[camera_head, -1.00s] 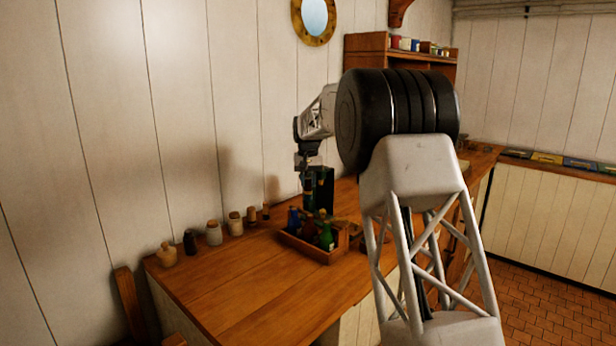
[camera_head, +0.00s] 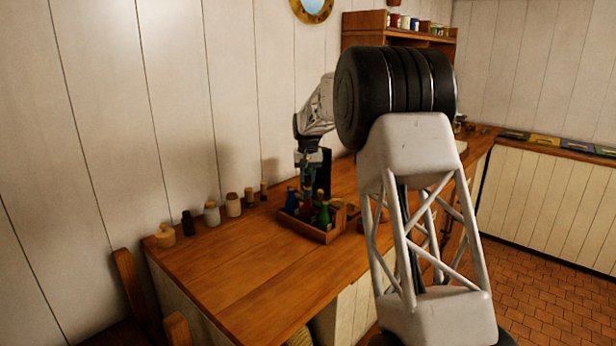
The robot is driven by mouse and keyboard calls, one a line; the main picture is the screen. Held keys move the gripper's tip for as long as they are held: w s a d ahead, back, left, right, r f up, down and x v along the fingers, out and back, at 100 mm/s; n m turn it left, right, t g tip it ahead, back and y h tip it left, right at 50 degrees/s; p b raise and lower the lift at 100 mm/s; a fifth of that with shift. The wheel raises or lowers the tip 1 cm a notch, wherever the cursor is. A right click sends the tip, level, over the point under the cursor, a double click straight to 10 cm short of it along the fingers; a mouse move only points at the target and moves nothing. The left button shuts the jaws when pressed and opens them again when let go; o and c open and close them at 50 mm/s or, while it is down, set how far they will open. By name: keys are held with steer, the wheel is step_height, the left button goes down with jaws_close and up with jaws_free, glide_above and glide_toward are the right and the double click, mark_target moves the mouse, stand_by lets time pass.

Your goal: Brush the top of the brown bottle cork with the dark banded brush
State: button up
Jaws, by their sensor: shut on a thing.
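A low wooden crate (camera_head: 318,236) stands on the counter and holds several small bottles. I can make out a blue bottle (camera_head: 292,199), a brown bottle (camera_head: 306,209) between the others, and a green bottle (camera_head: 323,214). The brown bottle's cork is too small and crowded to make out well. My gripper (camera_head: 308,175) points down just above the bottles at the crate's back part. It is shut on the brush, which is dark against a dark background, so its bands and tip cannot be told. Whether the brush touches a cork is unclear.
A tall dark object (camera_head: 325,172) stands right behind my gripper. Several small jars (camera_head: 211,213) line the counter by the wall on the left. The wooden counter (camera_head: 255,275) is clear in front and to the left of the crate. A shelf (camera_head: 372,30) hangs at the back.

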steer(key=shift+w+a, duration=0.45)
steer(key=shift+s+d+f, duration=0.2)
steer(key=shift+s+d, duration=0.3)
steer(key=shift+d, duration=0.05)
steer(key=shift+s+d+r, duration=0.1)
steer(key=shift+s+d, duration=0.1)
steer(key=shift+s, duration=0.05)
steer(key=shift+w+a, duration=0.75)
steer(key=shift+s+d+r, duration=0.15)
steer(key=shift+s+d, duration=0.1)
steer(key=shift+d, duration=0.05)
steer(key=shift+s+d, duration=0.5)
steer(key=shift+s, duration=0.05)
steer(key=shift+w+a+f, duration=0.15)
steer(key=shift+f, duration=0.1)
steer(key=shift+w+a+r, duration=0.25)
steer(key=shift+w+a, duration=0.4)
steer(key=shift+s+d+f, duration=0.25)
steer(key=shift+s+d, duration=0.6)
steer(key=shift+w+a+r, duration=0.25)
steer(key=shift+w+a, duration=0.55)
steer(key=shift+r, duration=3.9)
